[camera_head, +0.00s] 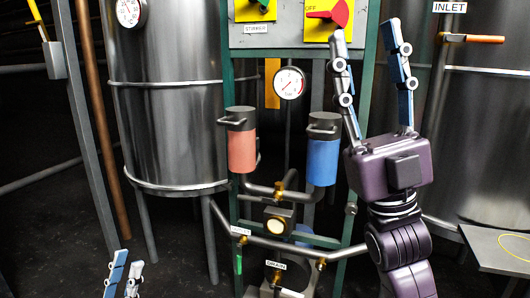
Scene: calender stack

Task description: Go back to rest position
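My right gripper (366,30) is raised at the right of the head view, fingers pointing up. Its two blue-padded fingers stand wide apart with nothing between them. Its purple body is in front of the green frame (362,110) and the right tank. The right fingertips overlap the area beside the red switch handle (338,13); I cannot tell whether they touch it. My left gripper (129,258) shows only as fingertips at the bottom left, pointing up. The rest of it is out of view, and its opening is unclear.
A red canister (241,150) and a blue canister (322,160) sit on the frame below a dial gauge (289,82). A steel tank (170,100) stands left, another tank (490,130) right. An INLET pipe with an orange handle (485,39) is upper right. Dark floor (60,230) is open at lower left.

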